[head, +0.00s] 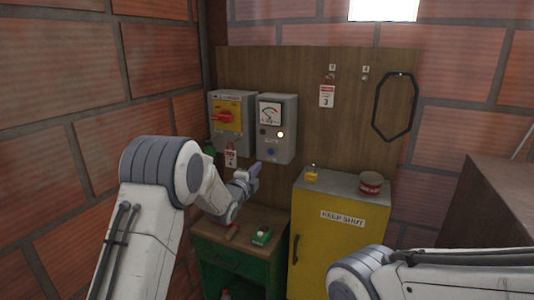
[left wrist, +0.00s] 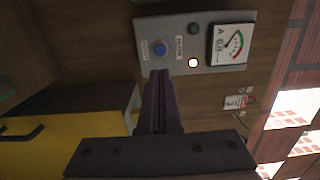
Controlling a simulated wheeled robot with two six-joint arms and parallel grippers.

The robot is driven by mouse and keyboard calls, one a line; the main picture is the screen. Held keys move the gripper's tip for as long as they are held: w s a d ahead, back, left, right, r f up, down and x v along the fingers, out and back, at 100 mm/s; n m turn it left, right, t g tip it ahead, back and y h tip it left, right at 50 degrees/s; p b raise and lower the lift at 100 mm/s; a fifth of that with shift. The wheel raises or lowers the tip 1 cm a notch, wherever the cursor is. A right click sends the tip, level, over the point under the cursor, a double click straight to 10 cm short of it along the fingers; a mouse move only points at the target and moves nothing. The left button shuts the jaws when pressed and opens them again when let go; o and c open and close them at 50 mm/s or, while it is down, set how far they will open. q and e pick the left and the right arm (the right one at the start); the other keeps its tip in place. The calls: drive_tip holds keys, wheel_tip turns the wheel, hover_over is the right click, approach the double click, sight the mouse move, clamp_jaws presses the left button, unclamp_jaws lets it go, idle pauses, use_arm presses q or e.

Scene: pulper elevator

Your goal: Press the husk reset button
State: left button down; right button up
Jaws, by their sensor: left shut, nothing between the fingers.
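A grey control box (head: 290,150) with a dial gauge (head: 270,113) hangs on the wooden board. It carries a blue button (head: 271,152), a lit white button or lamp (head: 281,134) and a dark green button (left wrist: 193,29). Their labels are too small to read, so I cannot tell by text which is the husk reset. My left gripper (head: 256,168) is shut and empty, just below the box. In the left wrist view its fingertips (left wrist: 160,74) point at the box close to the blue button (left wrist: 159,49); contact cannot be told. My right gripper is out of view.
A grey box with a red switch on a yellow plate (head: 227,117) hangs to the left, with a tag below. A yellow cabinet (head: 335,250) bears a padlock (head: 312,175) and a tin (head: 371,183). A green cabinet (head: 232,262) stands below my left gripper.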

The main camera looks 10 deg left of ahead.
use_arm(q)
drive_tip(key=p, duration=0.5)
approach(270, 152)
drive_tip(key=x, duration=0.4)
drive_tip(key=shift+w+d+r, duration=0.1)
drive_tip(key=shift+w, duration=0.3)
drive_tip(key=shift+x, duration=1)
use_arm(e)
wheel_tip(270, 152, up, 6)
